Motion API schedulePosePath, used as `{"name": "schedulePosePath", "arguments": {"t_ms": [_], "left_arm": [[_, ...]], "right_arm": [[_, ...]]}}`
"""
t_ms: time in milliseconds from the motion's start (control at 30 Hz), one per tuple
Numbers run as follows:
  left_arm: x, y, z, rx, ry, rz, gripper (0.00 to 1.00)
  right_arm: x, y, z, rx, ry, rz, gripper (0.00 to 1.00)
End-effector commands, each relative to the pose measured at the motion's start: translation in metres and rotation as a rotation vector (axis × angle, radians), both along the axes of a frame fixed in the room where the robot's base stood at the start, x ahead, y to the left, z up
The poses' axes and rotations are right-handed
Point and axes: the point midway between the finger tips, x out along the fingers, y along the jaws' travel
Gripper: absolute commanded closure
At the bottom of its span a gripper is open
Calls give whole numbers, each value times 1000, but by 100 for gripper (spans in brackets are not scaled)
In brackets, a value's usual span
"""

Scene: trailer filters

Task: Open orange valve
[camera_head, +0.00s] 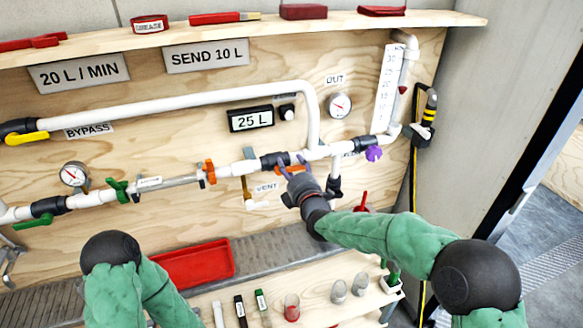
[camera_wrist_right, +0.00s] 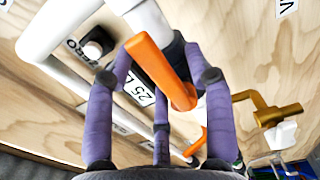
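The orange valve handle (camera_head: 293,169) sits on a black valve body on the white pipe, under the 25 L display. It is mostly covered by my right gripper (camera_head: 292,166) in the head view. In the right wrist view the orange handle (camera_wrist_right: 160,72) shows large, as a bar running from upper left to lower right. The purple fingers of my right gripper (camera_wrist_right: 166,72) are spread around it, with the handle between them. I see a gap on the right finger's side; contact on the left side cannot be told. My left gripper is not in view.
A second orange fitting (camera_head: 210,171) is on the pipe to the left. A brass vent valve (camera_head: 247,187) hangs close by, and a purple knob (camera_head: 374,153) is to the right. Green handles (camera_head: 119,190) lie further left. A red tray (camera_head: 193,264) is below.

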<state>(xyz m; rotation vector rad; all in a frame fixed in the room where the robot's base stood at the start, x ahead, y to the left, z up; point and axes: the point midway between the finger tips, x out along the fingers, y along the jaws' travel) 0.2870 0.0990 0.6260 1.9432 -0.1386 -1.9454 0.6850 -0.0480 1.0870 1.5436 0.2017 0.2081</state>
Motion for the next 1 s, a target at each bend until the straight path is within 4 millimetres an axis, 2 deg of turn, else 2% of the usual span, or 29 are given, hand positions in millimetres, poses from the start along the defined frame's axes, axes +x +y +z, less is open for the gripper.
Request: {"name": "schedulePosePath", "arguments": {"t_ms": [233, 367, 800, 1000], "left_arm": [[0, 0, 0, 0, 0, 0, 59], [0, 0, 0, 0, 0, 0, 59], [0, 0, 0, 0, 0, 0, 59], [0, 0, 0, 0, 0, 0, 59]], "right_arm": [[-3, -1, -1, 1, 2, 0, 47], [-14, -4, 0, 1, 2, 0, 47], [-81, -22, 0, 1, 0, -1, 47], [-105, -28, 0, 1, 0, 0, 47]]}}
